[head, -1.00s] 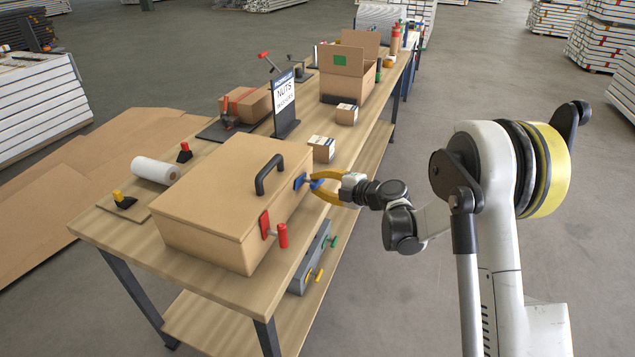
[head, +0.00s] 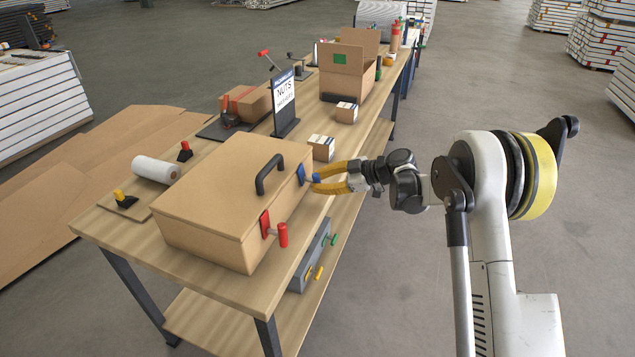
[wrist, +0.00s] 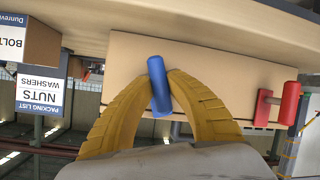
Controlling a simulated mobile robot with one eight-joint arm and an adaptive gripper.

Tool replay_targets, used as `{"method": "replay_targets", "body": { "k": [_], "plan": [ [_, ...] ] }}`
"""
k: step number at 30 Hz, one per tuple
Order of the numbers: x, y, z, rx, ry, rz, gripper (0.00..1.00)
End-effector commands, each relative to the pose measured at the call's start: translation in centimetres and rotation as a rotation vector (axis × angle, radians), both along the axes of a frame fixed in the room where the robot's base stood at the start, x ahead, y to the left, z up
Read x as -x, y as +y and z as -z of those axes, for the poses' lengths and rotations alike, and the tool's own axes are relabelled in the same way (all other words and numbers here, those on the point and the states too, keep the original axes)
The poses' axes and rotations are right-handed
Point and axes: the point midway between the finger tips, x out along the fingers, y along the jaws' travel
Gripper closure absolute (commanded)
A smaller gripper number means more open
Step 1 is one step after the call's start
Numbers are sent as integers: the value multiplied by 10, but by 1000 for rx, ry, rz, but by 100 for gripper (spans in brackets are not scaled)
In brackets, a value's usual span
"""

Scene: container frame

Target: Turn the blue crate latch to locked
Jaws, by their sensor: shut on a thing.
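The tan crate (head: 205,205) sits on the near end of the workbench with its lid down and a black handle on top. The blue latch (head: 303,174) is on its right-hand side, towards the far end. My gripper (head: 318,179) has its yellow fingers at the blue latch's handle. In the wrist view the blue latch (wrist: 158,85) lies between the fingertips of my gripper (wrist: 162,92), which close on it from both sides. The red latch (head: 278,234) is on the same side of the crate, nearer the front corner, and also shows in the wrist view (wrist: 280,105).
Small boxes (head: 322,148) stand behind the crate, near a "NUTS" sign (head: 284,100). A grey unit with coloured handles (head: 312,262) is fixed below the bench edge. Open floor lies to the right of the bench.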

Motion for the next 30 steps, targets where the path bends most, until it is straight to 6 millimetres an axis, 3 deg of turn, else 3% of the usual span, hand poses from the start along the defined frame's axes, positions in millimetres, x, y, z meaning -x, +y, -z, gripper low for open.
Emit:
{"method": "replay_targets", "body": {
  "k": [13, 30],
  "plan": [
    [0, 0, 1, -93, 257, -1, 100],
    [0, 1, 1, -113, 313, -2, 100]
  ]
}}
